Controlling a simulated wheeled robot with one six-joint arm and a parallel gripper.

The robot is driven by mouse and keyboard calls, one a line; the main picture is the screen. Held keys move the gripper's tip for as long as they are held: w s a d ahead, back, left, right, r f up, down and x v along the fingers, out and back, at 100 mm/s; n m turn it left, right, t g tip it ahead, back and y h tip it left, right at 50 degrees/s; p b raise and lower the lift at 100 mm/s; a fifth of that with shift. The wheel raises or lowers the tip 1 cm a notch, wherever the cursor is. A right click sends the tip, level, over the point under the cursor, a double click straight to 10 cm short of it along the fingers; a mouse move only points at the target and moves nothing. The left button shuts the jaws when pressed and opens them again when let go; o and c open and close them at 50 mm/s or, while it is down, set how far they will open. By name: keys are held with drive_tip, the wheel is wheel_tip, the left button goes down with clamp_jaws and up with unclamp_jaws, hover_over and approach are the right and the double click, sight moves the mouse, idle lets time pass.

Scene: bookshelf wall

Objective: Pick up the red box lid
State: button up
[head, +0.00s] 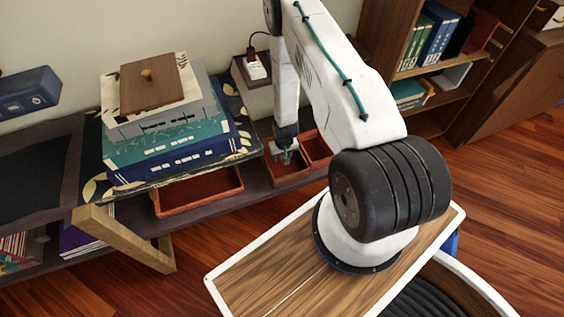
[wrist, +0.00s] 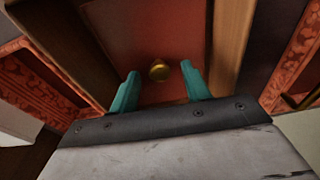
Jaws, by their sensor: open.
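A reddish panel with a small gold knob, which looks like the red box lid (wrist: 160,30), lies between brown wooden sides in the wrist view. The gold knob (wrist: 159,70) appears between the two teal fingertips of my gripper (wrist: 160,74), with a gap on each side. How far the tips are from it in depth is unclear. My gripper is open and empty. In the head view my gripper (head: 287,157) points down into a small wood-sided box (head: 285,180) on the low shelf; the lid is mostly hidden there.
A stack of books (head: 170,145) with a brown wooden lid (head: 155,88) on top rises at left. A power strip (head: 257,66) sits behind.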

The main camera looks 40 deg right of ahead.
drive_tip(key=shift+w+f, duration=0.1)
drive_tip(key=shift+f, duration=0.4)
clamp_jaws()
drive_tip(key=shift+r, duration=0.1)
